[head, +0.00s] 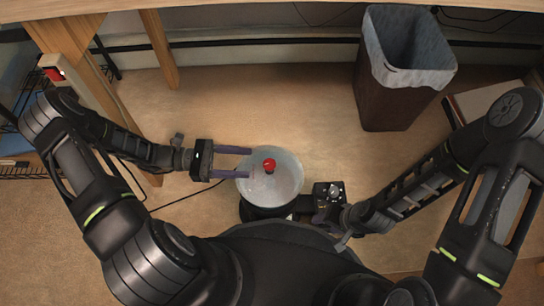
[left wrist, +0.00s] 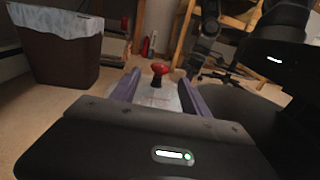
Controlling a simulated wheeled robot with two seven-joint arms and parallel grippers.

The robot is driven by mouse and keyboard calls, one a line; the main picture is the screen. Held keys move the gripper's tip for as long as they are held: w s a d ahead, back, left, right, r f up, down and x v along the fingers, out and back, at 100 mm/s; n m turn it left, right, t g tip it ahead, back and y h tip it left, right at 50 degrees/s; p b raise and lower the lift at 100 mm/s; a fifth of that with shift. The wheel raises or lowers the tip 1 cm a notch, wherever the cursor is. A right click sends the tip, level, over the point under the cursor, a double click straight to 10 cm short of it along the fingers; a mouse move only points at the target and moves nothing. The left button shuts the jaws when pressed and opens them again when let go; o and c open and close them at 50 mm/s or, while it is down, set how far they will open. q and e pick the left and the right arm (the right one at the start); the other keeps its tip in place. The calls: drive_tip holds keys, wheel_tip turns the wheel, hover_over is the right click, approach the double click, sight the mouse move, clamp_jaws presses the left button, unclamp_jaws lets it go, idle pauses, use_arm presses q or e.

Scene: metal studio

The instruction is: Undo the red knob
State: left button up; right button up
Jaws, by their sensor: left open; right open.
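The red knob (head: 269,165) stands up from the middle of a pale round disc (head: 285,187) in the head view. In the left wrist view the red knob (left wrist: 160,69) shows beyond and between my finger ends, above the pale disc (left wrist: 157,95). My left gripper (head: 243,163) is open. Its two purple fingers point right, at the left side of the disc, with the knob just past their tips and not between them. My right gripper (head: 318,217) is at the lower right of the disc. Its fingers are partly hidden.
A dark bin with a pale liner (head: 390,95) stands at the upper right. A wooden table edge (head: 260,8) runs along the top. A thin cable (head: 190,197) lies left of the disc. The floor above the disc is clear.

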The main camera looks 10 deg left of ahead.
sight(268, 163)
use_arm(q)
drive_tip(key=shift+r, duration=0.2)
drive_tip(key=d, duration=0.2)
drive_tip(key=d+b, duration=0.1)
drive_tip(key=d, duration=0.1)
drive_tip(key=w+d, duration=0.1)
drive_tip(key=d, duration=0.1)
drive_tip(key=shift+d+f+b, duration=0.15)
drive_tip(key=shift+d+b, duration=0.15)
drive_tip(key=shift+d, duration=0.1)
drive_tip(key=shift+w+d, duration=0.1)
drive_tip(key=shift+d, duration=0.35)
drive_tip(key=shift+c, duration=0.3)
clamp_jaws()
